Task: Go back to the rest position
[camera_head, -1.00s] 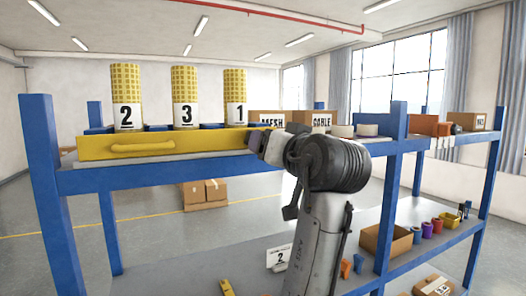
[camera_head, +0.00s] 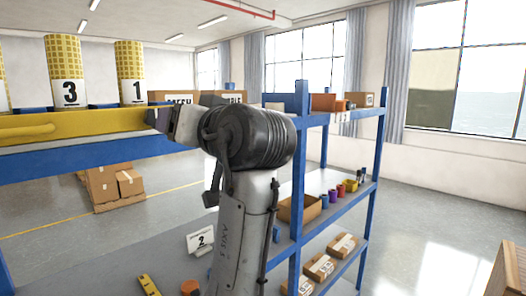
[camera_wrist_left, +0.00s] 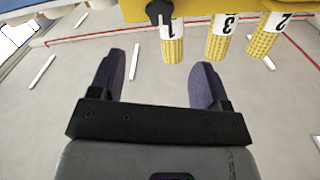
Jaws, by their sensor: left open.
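Yellow mesh rolls 3 (camera_head: 68,80) and 1 (camera_head: 133,75) stand upright behind the tray. Roll 2 (camera_wrist_left: 268,40) shows upside down in the left wrist view.
The blue shelf (camera_head: 110,152) carries the tray and labelled boxes (camera_head: 178,97). Cartons (camera_head: 113,183) stand on the floor behind.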

